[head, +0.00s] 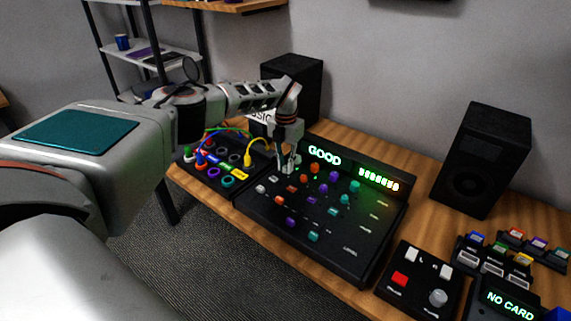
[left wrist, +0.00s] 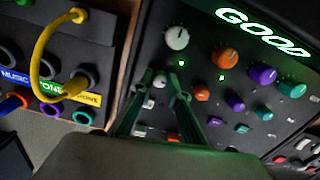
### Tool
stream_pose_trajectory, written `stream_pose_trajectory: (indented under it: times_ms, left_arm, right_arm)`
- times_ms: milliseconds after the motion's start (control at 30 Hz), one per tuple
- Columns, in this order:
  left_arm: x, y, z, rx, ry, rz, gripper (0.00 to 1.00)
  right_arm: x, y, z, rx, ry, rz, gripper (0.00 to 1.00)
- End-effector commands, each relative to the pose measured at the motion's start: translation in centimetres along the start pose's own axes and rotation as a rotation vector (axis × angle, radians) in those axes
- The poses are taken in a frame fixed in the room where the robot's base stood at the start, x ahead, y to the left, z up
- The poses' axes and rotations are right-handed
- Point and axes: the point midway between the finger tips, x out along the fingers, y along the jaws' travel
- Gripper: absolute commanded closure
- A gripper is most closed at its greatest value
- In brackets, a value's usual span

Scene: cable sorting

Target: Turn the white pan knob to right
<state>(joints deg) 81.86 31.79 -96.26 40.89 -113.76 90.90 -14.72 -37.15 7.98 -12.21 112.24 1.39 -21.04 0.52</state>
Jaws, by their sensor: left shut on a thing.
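The black mixer panel (head: 262,212) on the table carries rows of coloured knobs and a lit green "GOOD" display. In the left wrist view a small white knob (left wrist: 160,80) sits between the fingertips of my left gripper (left wrist: 161,79), which is shut on it. The same gripper (head: 288,168) points down at the panel's far left column in the head view and hides that knob there. A larger white knob (left wrist: 176,38) stands just beyond the fingertips. Knob labels are not readable. My right gripper is not in view.
Orange knobs (left wrist: 202,93) stand close to the right of my fingers. A patch box with a yellow cable (head: 248,150) is left of the panel. Black speakers (head: 482,160) stand behind. A small switch box (head: 420,285) and card blocks are at the right.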

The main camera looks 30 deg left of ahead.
Motion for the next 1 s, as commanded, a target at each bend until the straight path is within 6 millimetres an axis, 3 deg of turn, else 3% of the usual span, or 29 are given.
stream_pose_trajectory:
  times_ms: [333,867,900,933,1000]
  left_arm:
    - [0.00,-0.01,-0.01,0.128,0.000,0.000,1.00]
    - [0.01,-0.01,-0.01,0.148,0.000,0.000,1.00]
    - [0.01,-0.01,0.00,0.148,0.000,0.000,0.74]
    - [0.01,-0.01,0.00,0.148,0.000,0.000,0.67]
    - [0.01,-0.01,0.00,0.147,0.000,0.000,0.67]
  right_arm:
    - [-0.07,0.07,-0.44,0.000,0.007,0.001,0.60]
    - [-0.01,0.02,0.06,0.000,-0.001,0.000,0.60]
    - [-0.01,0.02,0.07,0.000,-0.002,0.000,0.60]
    - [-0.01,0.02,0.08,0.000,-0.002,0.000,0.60]
    - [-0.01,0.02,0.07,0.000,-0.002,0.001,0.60]
